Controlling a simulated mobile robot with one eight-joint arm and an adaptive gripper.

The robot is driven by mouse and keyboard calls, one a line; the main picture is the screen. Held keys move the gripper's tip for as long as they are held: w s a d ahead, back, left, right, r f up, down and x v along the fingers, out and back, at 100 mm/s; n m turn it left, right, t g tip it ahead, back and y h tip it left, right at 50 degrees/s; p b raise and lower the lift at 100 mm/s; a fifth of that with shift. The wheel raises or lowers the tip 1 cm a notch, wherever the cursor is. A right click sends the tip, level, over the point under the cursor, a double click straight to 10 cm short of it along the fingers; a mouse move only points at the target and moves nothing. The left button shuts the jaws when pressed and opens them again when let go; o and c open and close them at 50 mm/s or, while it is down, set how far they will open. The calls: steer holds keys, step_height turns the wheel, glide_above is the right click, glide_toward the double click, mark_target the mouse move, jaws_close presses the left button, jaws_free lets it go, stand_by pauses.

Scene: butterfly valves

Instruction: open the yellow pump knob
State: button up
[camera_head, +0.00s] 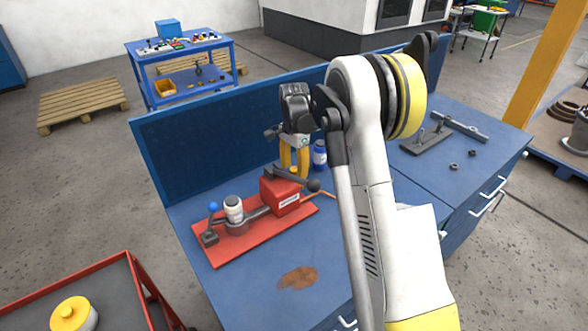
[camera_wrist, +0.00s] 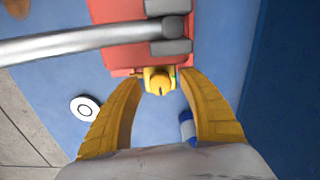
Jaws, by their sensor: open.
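The yellow pump knob (camera_wrist: 158,82) shows in the wrist view, on the near end of the red pump body (camera_wrist: 145,45). My gripper (camera_wrist: 163,76) is open, with one yellow finger on each side of the knob. A gap shows on both sides, so the fingers do not appear to touch it. In the head view my gripper (camera_head: 294,161) points down at the back end of the red pump (camera_head: 283,196). There the knob cannot be told apart from my yellow fingers.
A grey lever (camera_wrist: 90,40) crosses the pump close to the fingers. A blue bottle (camera_head: 319,154) stands beside the pump, near one finger. The pump's red base plate (camera_head: 232,252) lies on the blue workbench (camera_head: 335,270), with a blue back panel (camera_head: 200,150) behind.

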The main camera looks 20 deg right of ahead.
mark_target(294, 169)
step_height(294, 169, up, 12)
stand_by(0.5)
steer(key=shift+p, duration=0.85)
steer(key=shift+m, duration=0.5)
step_height(294, 169, down, 12)
steer(key=shift+b, duration=0.6)
steer(key=shift+c, duration=0.2)
